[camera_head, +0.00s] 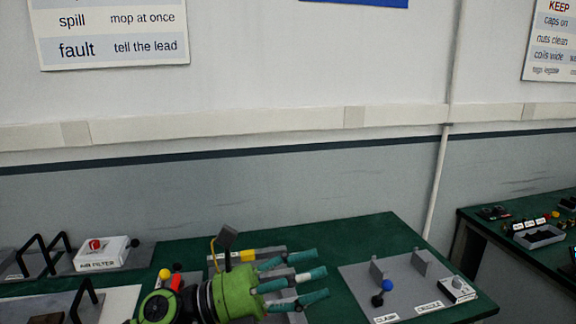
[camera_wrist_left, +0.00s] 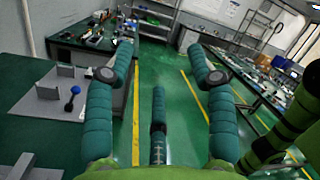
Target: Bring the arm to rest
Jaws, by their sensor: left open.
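My left gripper (camera_head: 312,272) is in the lower middle of the head view, with a green body and several teal fingers pointing right. Its fingers are spread, with nothing between them. The left wrist view also shows the open left gripper (camera_wrist_left: 158,75), its fingers wide apart over the green floor (camera_wrist_left: 172,75). It appears to be over or in front of the green-topped table (camera_head: 385,228), and its height above it is hard to tell. My right gripper is not in view.
Right of my fingers is a grey plate (camera_head: 360,280) with a blue-knobbed lever (camera_head: 387,285), brackets and a small box (camera_head: 457,288). An air filter box (camera_head: 100,258) with a red knob stands at left. A second table (camera_head: 520,205) with parts is at right.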

